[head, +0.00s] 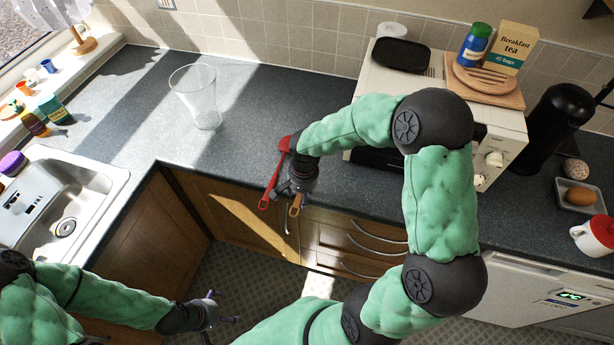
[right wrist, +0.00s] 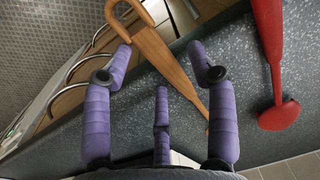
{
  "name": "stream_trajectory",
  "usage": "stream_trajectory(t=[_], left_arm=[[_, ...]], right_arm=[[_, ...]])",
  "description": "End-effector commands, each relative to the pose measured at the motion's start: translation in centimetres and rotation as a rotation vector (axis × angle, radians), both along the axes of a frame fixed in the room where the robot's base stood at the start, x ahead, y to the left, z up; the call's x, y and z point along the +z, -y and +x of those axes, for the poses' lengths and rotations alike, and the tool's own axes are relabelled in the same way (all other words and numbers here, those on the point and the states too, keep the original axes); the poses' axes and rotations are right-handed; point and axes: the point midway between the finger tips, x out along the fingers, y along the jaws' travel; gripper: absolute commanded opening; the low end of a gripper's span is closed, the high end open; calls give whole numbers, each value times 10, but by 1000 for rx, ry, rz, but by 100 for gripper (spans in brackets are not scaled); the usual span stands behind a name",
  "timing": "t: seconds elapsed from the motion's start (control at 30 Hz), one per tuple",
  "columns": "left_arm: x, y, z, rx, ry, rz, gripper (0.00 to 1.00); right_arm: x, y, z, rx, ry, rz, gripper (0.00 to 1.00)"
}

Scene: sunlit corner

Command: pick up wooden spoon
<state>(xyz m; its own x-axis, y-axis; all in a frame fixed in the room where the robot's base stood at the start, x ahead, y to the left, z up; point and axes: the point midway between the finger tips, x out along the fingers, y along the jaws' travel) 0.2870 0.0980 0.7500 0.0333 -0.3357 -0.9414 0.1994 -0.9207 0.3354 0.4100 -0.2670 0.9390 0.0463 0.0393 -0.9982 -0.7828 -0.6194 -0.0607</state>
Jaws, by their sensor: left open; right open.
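The wooden spoon (right wrist: 172,66) lies across the counter edge in the right wrist view. Its hooked end sticks out past the edge, over the floor side. In the head view only its light brown end (head: 295,207) shows below my right gripper, which hides the rest. My right gripper (head: 299,188) is open above the spoon. In the right wrist view its purple fingers (right wrist: 160,60) stand on either side of the spoon, apart from each other; whether they touch it I cannot tell. My left gripper (head: 224,312) is open and empty, low over the floor.
A red utensil (head: 270,187) lies beside the spoon, also over the counter edge; it shows close to the right finger in the right wrist view (right wrist: 268,45). A clear glass (head: 198,95) stands behind left. A toaster oven (head: 398,70) is at the back right.

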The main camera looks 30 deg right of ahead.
Motion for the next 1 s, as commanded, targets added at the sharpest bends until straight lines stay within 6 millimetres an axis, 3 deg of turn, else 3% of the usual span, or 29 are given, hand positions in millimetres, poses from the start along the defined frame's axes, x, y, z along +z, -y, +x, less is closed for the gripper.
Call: stream_trajectory(t=[0.17, 0.37, 0.4, 0.8, 1.0], left_arm=[[1, 0, 0, 0, 0, 0, 98], [1, 0, 0, 0, 0, 0, 98], [1, 0, 0, 0, 0, 0, 98], [1, 0, 0, 0, 0, 0, 98], [4, 0, 0, 0, 0, 0, 98]], right_arm=[[1, 0, 0, 0, 1, 0, 58], [1, 0, 1, 0, 1, 0, 4], [1, 0, 1, 0, 1, 0, 0], [2, 1, 1, 0, 2, -1, 0], [14, 1, 1, 0, 5, -3, 0]])
